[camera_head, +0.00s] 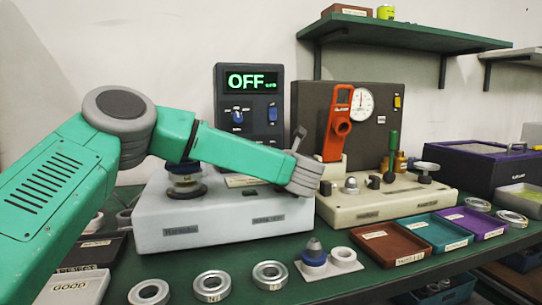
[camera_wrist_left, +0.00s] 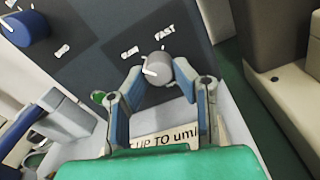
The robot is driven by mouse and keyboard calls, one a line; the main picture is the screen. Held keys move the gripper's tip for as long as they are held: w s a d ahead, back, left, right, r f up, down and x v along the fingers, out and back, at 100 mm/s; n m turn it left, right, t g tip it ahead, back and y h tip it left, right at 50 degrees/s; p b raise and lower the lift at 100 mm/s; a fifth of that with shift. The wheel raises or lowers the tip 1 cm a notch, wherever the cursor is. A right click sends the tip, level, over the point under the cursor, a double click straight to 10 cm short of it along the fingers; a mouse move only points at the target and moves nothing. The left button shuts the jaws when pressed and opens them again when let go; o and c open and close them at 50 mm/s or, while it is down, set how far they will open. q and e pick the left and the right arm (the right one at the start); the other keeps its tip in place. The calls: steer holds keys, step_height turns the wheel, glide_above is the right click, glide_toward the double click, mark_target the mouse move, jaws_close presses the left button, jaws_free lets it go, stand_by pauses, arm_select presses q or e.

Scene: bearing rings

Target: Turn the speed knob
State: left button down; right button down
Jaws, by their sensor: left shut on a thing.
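In the left wrist view, a round grey speed knob (camera_wrist_left: 158,69) with a white pointer line sits on the dark panel below a FAST label (camera_wrist_left: 164,32). My left gripper (camera_wrist_left: 160,76) has a finger on either side of this knob and is shut on it. In the head view my green left arm covers the speed knob, and the gripper's grip is not clear there. My right gripper is in neither view.
A blue knob (camera_head: 238,116) and a blue switch (camera_head: 272,112) are on the same panel. Trays (camera_head: 390,240) and several bearing rings (camera_head: 212,286) line the front of the table.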

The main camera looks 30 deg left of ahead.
arm_select(q)
steer(key=shift+r+m+p, duration=0.15)
steer(key=shift+m+p, duration=0.7)
steer(key=shift+m, duration=0.35)
steer(key=m+p, duration=0.5)
steer(key=m, duration=0.1)
steer(key=shift+d, duration=0.2)
steer(key=m+p, duration=0.4)
steer(key=m, duration=0.1)
steer(key=shift+s+t, duration=0.1)
steer(key=shift+t, duration=0.3)
steer(key=shift+d+f+m+p, duration=0.1)
steer(key=shift+f+m+p, duration=0.05)
steer(key=shift+m+p, duration=0.55)
steer(key=shift+d+f+m+p, duration=0.1)
steer(key=shift+m+p, duration=0.3)
steer(key=shift+m, duration=0.5)
steer(key=shift+a+f, duration=0.1)
steer(key=c, duration=1.3)
jaws_free()
